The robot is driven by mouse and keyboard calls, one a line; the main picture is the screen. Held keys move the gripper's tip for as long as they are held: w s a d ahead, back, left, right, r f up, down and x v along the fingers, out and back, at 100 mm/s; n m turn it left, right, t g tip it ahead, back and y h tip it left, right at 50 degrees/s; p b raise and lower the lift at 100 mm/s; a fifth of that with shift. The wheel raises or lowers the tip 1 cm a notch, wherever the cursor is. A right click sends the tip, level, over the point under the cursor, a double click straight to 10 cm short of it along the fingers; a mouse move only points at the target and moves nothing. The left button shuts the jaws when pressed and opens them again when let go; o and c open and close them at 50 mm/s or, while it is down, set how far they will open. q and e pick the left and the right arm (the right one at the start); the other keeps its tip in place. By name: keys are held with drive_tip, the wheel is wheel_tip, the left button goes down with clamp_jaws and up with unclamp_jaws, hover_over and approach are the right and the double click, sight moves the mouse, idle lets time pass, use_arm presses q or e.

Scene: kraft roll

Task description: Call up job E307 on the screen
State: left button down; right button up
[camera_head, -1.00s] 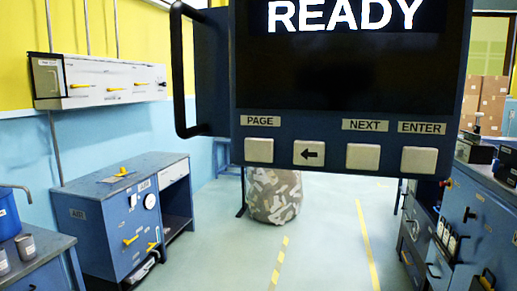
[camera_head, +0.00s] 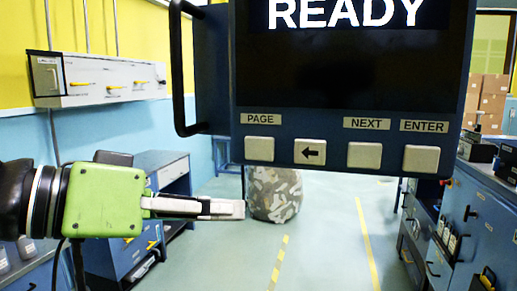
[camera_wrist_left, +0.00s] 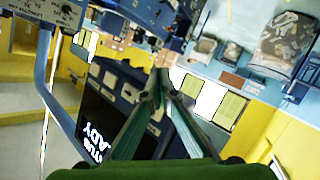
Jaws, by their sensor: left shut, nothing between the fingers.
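The screen (camera_head: 350,60) hangs close in front of me in a dark blue housing, and its visible text reads "READY". It also shows tilted in the left wrist view (camera_wrist_left: 100,125). Below it are white keys: one under PAGE (camera_head: 260,148), an arrow key (camera_head: 310,152), one under NEXT (camera_head: 364,155) and one under ENTER (camera_head: 421,159). My left gripper (camera_head: 243,209), with a green body, is shut and empty, below and slightly left of the PAGE key, apart from it in the picture. In the wrist view its fingers meet (camera_wrist_left: 160,75). The right gripper is not in view.
A black handle (camera_head: 180,70) sticks out at the housing's left side. A wall panel with yellow levers (camera_head: 100,85) and a blue cabinet (camera_head: 165,175) stand left. A patterned round bundle (camera_head: 275,195) is behind. Blue cabinets (camera_head: 480,215) line the right; the floor between is open.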

sight(259, 148)
use_arm(q)
drive_tip(key=s+r, duration=0.6)
drive_tip(key=shift+s+r+m+g+h, duration=0.3)
drive_tip(key=shift+s, duration=0.1)
drive_tip(key=shift+w, duration=0.2)
drive_tip(key=w+d, duration=0.1)
drive_tip(key=w, duration=0.1)
drive_tip(key=w+p, duration=0.1)
drive_tip(key=w, duration=0.2)
drive_tip(key=w+d, duration=0.1)
drive_tip(key=w, duration=0.2)
drive_tip(key=shift+d, duration=0.35)
idle(0.7)
